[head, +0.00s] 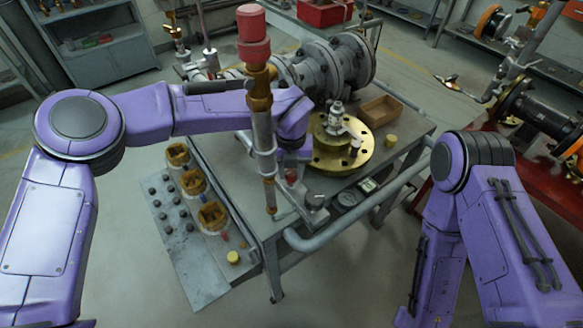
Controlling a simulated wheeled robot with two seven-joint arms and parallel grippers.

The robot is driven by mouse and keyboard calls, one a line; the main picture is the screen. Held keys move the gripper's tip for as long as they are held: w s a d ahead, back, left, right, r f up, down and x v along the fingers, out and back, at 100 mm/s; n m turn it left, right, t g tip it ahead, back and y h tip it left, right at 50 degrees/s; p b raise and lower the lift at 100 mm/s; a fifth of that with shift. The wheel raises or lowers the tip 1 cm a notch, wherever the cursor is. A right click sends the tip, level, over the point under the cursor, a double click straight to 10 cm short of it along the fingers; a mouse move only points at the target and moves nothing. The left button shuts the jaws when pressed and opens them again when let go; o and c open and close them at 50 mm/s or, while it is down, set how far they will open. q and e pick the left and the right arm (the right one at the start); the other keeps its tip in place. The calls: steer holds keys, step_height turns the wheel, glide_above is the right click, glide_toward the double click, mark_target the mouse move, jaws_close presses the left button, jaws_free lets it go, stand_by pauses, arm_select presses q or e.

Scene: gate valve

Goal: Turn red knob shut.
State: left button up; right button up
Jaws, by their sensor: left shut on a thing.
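My left arm reaches in from the left over the workbench (228,165), and its wrist bends down behind an upright post. My left gripper (291,168) is below that wrist, near the bench's front edge. It is small and partly hidden by the post. It is shut on a small red knob (291,175), of which only a little shows. A grey fitting (314,201) lies just right of and below the knob. The knob's turn angle cannot be told. My right arm is folded at the right, and its gripper is out of view.
The post has a large red cap (253,38) and stands close in front of my left forearm.

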mark_target(291, 172)
arm_select(q)
steer(key=m+p, duration=0.2)
steer(key=m, duration=0.1)
steer(key=shift+r, duration=0.2)
steer(key=m+p, duration=0.2)
steer(key=m, duration=0.2)
steer(key=shift+m, duration=0.4)
steer(key=m+p, duration=0.2)
steer(key=m, duration=0.2)
steer(key=shift+f+m+p, duration=0.15)
steer(key=shift+m+p, duration=0.45)
steer(key=shift+m, duration=1.5)
steer(key=shift+w, duration=0.1)
steer(key=o, duration=1)
steer(key=shift+o, duration=0.2)
step_height(291, 172, up, 10)
steer(key=b, duration=0.2)
steer(key=shift+r+b, duration=0.25)
steer(key=shift+b, duration=0.05)
